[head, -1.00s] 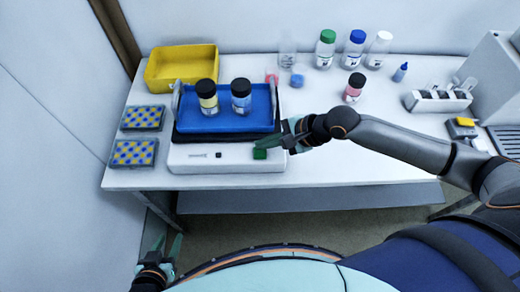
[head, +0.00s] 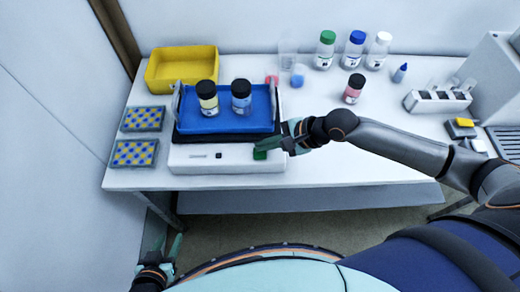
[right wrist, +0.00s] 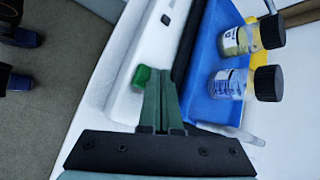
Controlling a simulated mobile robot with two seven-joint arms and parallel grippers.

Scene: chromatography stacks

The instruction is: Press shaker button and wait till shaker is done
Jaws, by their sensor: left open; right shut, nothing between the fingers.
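The shaker (head: 226,165) stands at the left of the table, with a white base and a blue tray (head: 262,121) on top. Two black-capped bottles, one yellow (head: 207,100) and one blue (head: 241,100), stand upright in the tray. The green button (head: 260,155) is on the right of the base's front; it also shows in the right wrist view (right wrist: 141,77). My right gripper (head: 258,146) is shut and empty, its tips right at the button; I cannot tell whether they touch it. My left gripper (head: 166,245) is open and empty, low in front of the table.
A yellow bin (head: 153,75) stands behind the shaker. Two blue-and-yellow racks (head: 143,119) lie to its left. A pink bottle (head: 353,88) and several capped bottles stand to the right. A white rack (head: 437,104) is further right. The table's front middle is clear.

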